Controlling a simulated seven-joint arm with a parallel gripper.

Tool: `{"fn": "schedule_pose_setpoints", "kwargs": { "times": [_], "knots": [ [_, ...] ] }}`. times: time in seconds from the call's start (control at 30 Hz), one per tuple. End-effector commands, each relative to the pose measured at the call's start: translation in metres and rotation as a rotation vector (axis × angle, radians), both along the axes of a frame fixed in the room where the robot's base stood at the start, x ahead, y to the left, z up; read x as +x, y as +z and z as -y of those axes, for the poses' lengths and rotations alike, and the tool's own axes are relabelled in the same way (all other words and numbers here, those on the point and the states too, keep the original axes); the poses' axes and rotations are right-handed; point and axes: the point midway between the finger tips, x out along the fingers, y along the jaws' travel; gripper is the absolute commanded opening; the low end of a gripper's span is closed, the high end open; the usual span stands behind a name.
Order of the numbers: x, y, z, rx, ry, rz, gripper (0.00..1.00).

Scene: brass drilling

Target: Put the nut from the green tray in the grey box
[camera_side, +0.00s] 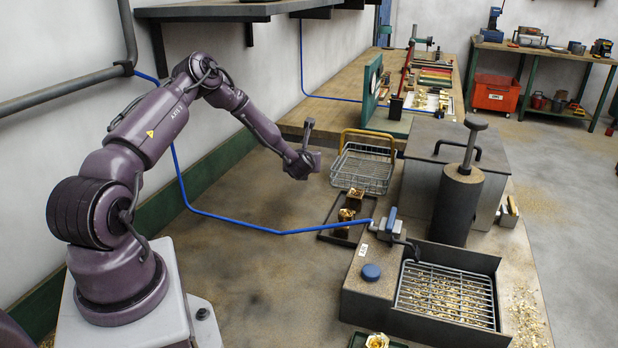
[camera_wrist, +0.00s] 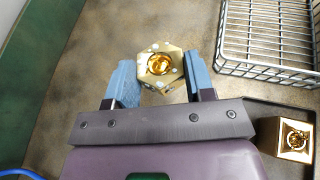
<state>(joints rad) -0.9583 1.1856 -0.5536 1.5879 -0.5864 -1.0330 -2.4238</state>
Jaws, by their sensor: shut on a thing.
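A brass hexagonal nut (camera_wrist: 160,68) with a round hole is between the two blue fingers of my gripper (camera_wrist: 160,80) in the wrist view. My gripper is shut on it. In the side view my gripper (camera_side: 306,160) is raised above the floor, left of the wire basket, and the nut cannot be made out there. A dark green tray (camera_side: 355,341) is cut off by the bottom edge of the side view, with a brass piece (camera_side: 377,341) on it. A large grey box (camera_side: 418,172) with a dark lid and handle stands right of the basket.
The wire basket (camera_side: 362,172) also shows in the wrist view (camera_wrist: 268,70). A dark tray (camera_side: 328,236) with brass blocks lies in front of it. A dark cylinder (camera_side: 460,205) and a grated chip bin (camera_side: 447,293) stand at right. A blue hose (camera_side: 262,228) crosses the open area.

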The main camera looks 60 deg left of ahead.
Motion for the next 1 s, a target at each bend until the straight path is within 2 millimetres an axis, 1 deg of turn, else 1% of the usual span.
{"fn": "schedule_pose_setpoints", "kwargs": {
  "times": [0.03, 0.1, 0.23, 0.43, 0.5, 0.63, 0.7, 1.0],
  "knots": [
    [0.006, -0.011, -0.005, 0.000, 0.001, -0.002, 0.12],
    [0.013, -0.022, -0.010, 0.001, 0.001, -0.001, 0.12],
    [0.022, -0.034, -0.018, 0.001, 0.001, 0.000, 0.12],
    [0.028, -0.044, -0.023, 0.003, -0.001, -0.001, 0.12],
    [0.028, -0.055, -0.023, 0.001, 0.000, -0.002, 0.12],
    [0.028, -0.070, -0.024, 0.003, 0.000, -0.001, 0.12],
    [0.028, -0.074, -0.024, 0.003, -0.001, -0.001, 0.12],
    [0.028, -0.075, -0.024, 0.003, 0.000, 0.001, 0.12]
  ]
}}
